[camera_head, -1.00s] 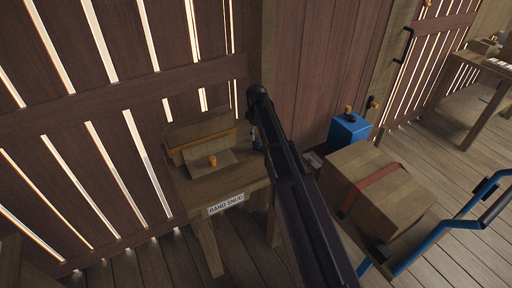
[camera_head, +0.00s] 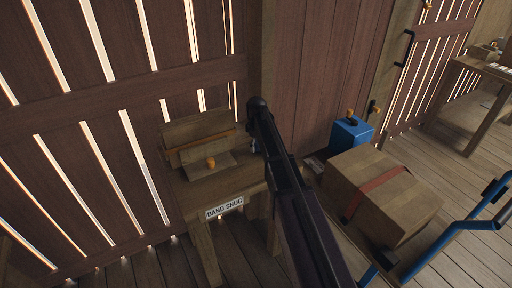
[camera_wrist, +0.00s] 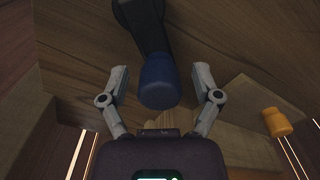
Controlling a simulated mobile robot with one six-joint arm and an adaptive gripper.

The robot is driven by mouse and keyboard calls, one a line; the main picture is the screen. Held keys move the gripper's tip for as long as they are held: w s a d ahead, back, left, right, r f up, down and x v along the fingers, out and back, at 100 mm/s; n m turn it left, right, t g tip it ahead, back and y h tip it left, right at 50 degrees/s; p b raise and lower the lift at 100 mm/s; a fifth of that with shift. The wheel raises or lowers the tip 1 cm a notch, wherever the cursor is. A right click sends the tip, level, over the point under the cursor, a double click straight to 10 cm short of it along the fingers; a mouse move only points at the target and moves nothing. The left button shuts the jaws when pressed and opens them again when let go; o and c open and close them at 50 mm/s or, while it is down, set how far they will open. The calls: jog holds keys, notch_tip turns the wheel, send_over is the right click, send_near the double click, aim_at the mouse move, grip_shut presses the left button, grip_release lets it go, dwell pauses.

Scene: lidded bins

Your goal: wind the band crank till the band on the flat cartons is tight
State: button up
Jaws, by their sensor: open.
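In the wrist view, a blue crank grip (camera_wrist: 158,82) hangs from a black crank arm (camera_wrist: 143,25). My open gripper (camera_wrist: 160,82) has one finger on each side of the grip, with gaps showing. In the head view, my arm covers most of the gripper and crank. Upright flat brown cartons (camera_head: 196,127) stand on a small wooden table (camera_head: 252,184), with an orange band (camera_head: 212,140) across them. How tight the band is cannot be told. A label (camera_head: 224,208) on the table's front edge reads "BAND SNUG".
An orange knob (camera_head: 211,163) sits on a sloped wooden block on the table. At right are a blue box (camera_head: 348,138) with an orange knob, a thick carton (camera_head: 405,207) with a red strap, and a blue-railed cart (camera_head: 440,243). Slatted walls stand behind.

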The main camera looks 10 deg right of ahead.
jog(key=shift+c, duration=0.2)
grip_shut()
dwell(0.3)
jog(key=m, duration=0.1)
jog(key=w+m, duration=0.1)
jog(key=m, duration=0.1)
jog(key=d+m, duration=0.1)
jog(key=shift+w+d+m, duration=0.1)
jog(key=shift+w+m, duration=0.25)
jog(key=shift+m, duration=0.05)
jog(key=d+m, duration=0.1)
jog(key=m, duration=0.1)
jog(key=w+m, duration=0.1)
jog(key=m, duration=0.1)
jog(key=shift+d, duration=0.4)
jog(key=m, duration=0.1)
jog(key=d+m, duration=0.1)
jog(key=m, duration=0.1)
jog(key=d+m, duration=0.1)
jog(key=m, duration=0.1)
jog(key=shift+s+d+m, duration=0.15)
jog(key=shift+d+m, duration=0.3)
jog(key=shift+m, duration=0.65)
jog(key=shift+s+d+m, duration=0.1)
jog(key=shift+d+m, duration=0.3)
jog(key=shift+m, duration=0.7)
